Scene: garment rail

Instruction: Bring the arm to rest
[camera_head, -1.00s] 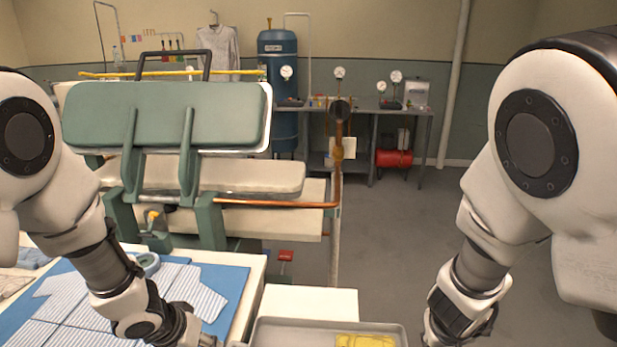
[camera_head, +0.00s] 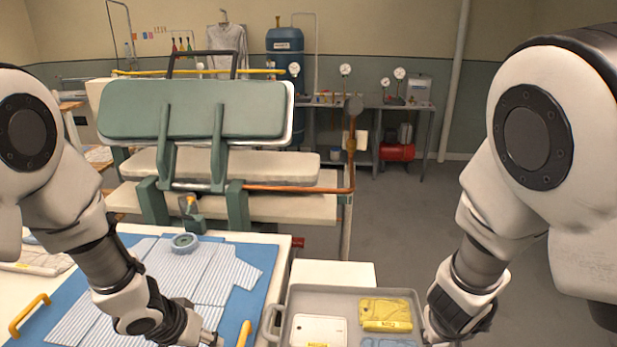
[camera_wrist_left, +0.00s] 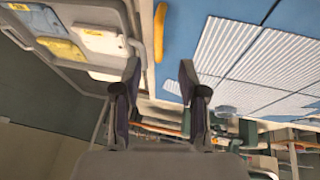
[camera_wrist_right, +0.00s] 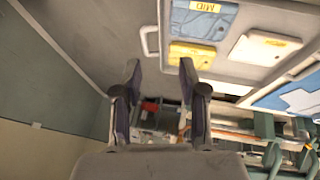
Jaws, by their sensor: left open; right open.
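My left arm comes in from the left in the head view, and its gripper (camera_head: 213,340) hangs low at the bottom edge, above the table's blue mat. In the left wrist view the left gripper's fingers (camera_wrist_left: 160,72) stand apart with nothing between them. My right arm comes in from the right, its lower end over the right side of the grey tray (camera_head: 283,310); its fingers are hard to see there. In the right wrist view the right gripper's fingers (camera_wrist_right: 160,72) are apart and empty.
A striped garment (camera_head: 190,268) lies on the blue mat (camera_head: 256,256). The tray holds a yellow packet (camera_head: 385,312) and a white packet (camera_head: 318,330). A green padded press (camera_head: 190,110) stands behind the table. Grey floor (camera_head: 410,225) lies clear to the right.

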